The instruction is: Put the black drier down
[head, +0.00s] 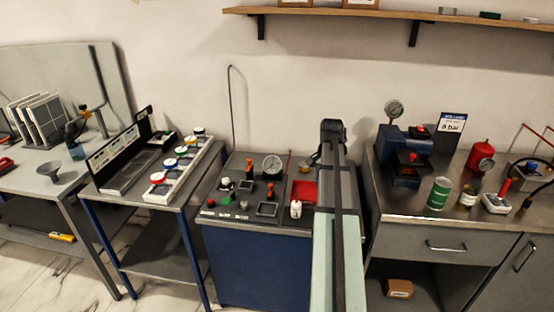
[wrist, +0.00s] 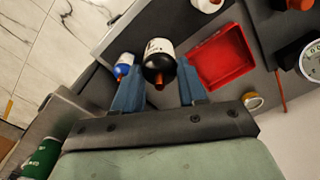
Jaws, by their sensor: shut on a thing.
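In the wrist view my gripper (wrist: 158,84) is shut on the black drier (wrist: 158,50), a dark cylinder with a white label and a copper-coloured end. The blue fingers are on either side of it. A red tray (wrist: 222,58) lies to the right of the drier in the wrist view, and the drier is outside its rim there. The red tray also shows in the head view (head: 303,190), beside my arm. In the head view my arm hides the drier and the fingertips. I cannot tell whether the drier touches the surface below.
A blue-and-white cylinder (wrist: 125,66) is close beside the left finger in the wrist view. A white bottle (head: 296,209) stands at the tray's front. A round gauge (head: 272,166) is left of the tray. A green can (head: 439,193) stands on the right bench.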

